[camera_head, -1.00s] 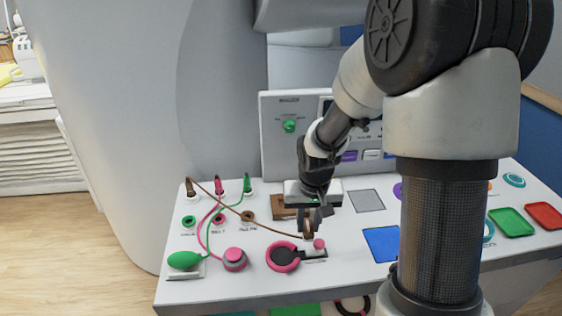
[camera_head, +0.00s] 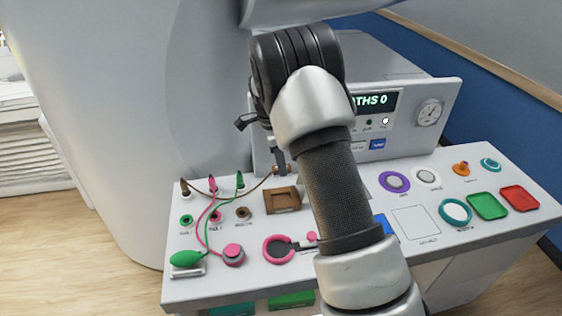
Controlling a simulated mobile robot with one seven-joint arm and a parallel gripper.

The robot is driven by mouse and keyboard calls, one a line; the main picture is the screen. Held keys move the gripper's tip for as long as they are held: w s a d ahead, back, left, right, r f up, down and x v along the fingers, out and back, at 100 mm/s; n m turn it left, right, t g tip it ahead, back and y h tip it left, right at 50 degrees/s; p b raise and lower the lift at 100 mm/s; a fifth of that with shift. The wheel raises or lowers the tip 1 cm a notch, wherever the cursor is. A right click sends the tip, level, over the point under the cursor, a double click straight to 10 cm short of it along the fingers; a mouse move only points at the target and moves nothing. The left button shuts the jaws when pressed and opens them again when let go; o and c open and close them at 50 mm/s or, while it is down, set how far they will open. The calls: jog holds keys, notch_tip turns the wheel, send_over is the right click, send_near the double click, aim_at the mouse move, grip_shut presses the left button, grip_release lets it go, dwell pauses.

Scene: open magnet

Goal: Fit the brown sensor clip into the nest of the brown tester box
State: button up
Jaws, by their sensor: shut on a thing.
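The brown tester box (camera_head: 296,207) sits on the white table, left of my arm, with its darker nest recess facing up. My gripper (camera_head: 281,168) is raised behind and above the box, partly hidden by my own arm. It is shut on the small brown sensor clip (camera_head: 276,171), which is held clear of the box. The clip's brown cord (camera_head: 235,192) runs left to a brown plug (camera_head: 185,187) at the back left of the table. The clip's exact tilt is too small to tell.
Pink and green cords loop over the left side to a green bulb (camera_head: 186,258) and a pink knob (camera_head: 234,252). A pink ring (camera_head: 271,251) lies in front of the box. The upright display panel (camera_head: 440,92) stands behind my gripper.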

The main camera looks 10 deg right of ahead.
jog(key=shift+f+b, duration=2.25)
jog(key=shift+f, duration=1.9)
jog(key=shift+f+b, duration=1)
jog(key=shift+f, duration=0.45)
jog(key=o, duration=1.1)
jog(key=shift+o, duration=0.2)
